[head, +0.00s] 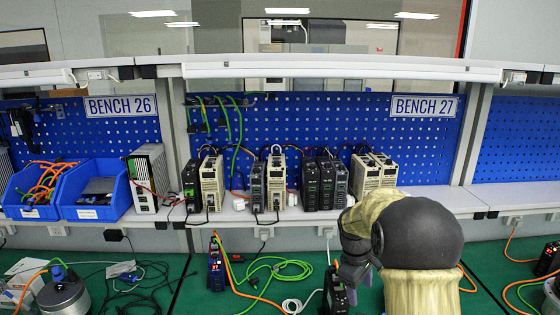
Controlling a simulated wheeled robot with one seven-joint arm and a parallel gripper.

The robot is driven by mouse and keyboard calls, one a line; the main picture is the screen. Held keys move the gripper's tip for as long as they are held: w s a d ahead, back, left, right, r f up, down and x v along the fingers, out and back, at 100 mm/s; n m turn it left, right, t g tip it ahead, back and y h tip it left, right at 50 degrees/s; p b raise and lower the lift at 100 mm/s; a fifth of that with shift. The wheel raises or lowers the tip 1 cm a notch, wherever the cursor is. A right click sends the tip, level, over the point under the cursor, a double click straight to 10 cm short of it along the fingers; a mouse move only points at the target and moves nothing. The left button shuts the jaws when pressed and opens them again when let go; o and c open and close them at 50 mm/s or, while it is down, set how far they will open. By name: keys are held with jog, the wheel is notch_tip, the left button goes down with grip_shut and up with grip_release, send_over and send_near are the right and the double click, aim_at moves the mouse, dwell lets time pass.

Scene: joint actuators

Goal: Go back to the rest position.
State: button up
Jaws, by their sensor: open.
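My arm, beige with a large dark grey joint, rises at the lower right in the head view. My gripper (352,270) is the dark part at its left side, pointing down over the green bench top (190,290). Its jaws are open, though the fingertips are hard to make out. A black actuator drive (336,292) stands on the bench just below and left of the gripper. I cannot tell whether they touch. My arm hides the bench behind it.
A shelf (330,213) behind holds several black and beige drives (275,182) and two blue bins (95,190). A dark drive (216,265) with orange and green cables (280,270) stands on the bench. A round metal motor (63,292) sits at the left.

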jog(key=s+a+r+m+t+y+p, duration=0.1)
jog(key=s+a+m, duration=0.2)
jog(key=s, duration=0.7)
jog(key=s+a+r+m+t+y+p, duration=0.1)
jog(key=s+m, duration=0.4)
jog(key=s, duration=0.6)
jog(key=shift+s+a+r+m+t+p, duration=0.35)
jog(key=shift+a+p, duration=0.25)
jog(key=shift+a, duration=0.3)
jog(key=shift+w, duration=0.1)
jog(key=c, duration=0.5)
jog(key=shift+o, duration=0.2)
jog(key=shift+w, duration=0.15)
